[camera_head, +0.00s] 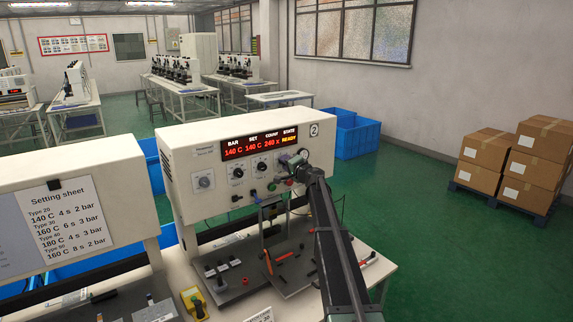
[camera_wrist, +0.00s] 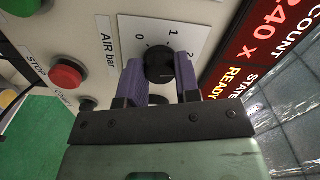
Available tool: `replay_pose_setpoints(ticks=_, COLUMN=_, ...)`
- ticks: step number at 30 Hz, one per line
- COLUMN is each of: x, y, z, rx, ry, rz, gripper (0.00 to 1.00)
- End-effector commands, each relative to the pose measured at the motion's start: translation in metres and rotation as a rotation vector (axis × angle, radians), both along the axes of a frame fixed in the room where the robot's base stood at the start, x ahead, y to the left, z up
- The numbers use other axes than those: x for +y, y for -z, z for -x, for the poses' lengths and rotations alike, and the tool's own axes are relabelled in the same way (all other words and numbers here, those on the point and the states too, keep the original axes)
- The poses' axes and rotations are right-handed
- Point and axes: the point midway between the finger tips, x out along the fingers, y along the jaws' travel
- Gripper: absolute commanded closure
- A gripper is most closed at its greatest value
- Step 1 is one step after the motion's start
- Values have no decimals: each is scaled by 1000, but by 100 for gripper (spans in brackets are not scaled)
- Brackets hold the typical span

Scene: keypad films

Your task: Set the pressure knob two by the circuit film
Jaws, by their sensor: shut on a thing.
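The pressure knob (camera_wrist: 158,62) is a round black knob on a white dial plate marked "AIR bar", with 0, 1 and 2 visible in the wrist view. My gripper (camera_wrist: 157,76) is shut on it, one purple finger on each side. Its pointer is not clear. In the head view my gripper (camera_head: 293,159) is at the right of machine two's panel (camera_head: 183,155) and hides the knob. The setting sheet (camera_head: 66,222) at left lists type 20 as 140 C, 4 s, 2 bar. A cut-off card (camera_head: 262,315) at the bottom edge reads "20". I cannot make out the circuit film.
The display (camera_head: 259,143) reads 140 C, 140 C, 240 x, READY. A red button (camera_wrist: 66,76) and a green button (camera_wrist: 70,6) are close to my gripper. Levers and a red-handled clamp (camera_head: 268,262) stand on the bench below. Blue bins (camera_head: 357,137) stand behind.

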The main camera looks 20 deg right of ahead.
Motion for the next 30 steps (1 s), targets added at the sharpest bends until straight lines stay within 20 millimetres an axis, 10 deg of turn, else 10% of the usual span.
replay_pose_setpoints(ticks=22, x=0, y=1, z=1, rx=-20, ry=-1, rz=105, gripper=93)
replay_pose_setpoints(ticks=23, x=0, y=1, z=1, rx=-20, ry=-1, rz=105, gripper=68)
replay_pose_setpoints(ticks=30, x=0, y=1, z=1, rx=-20, ry=-1, rz=103, gripper=44)
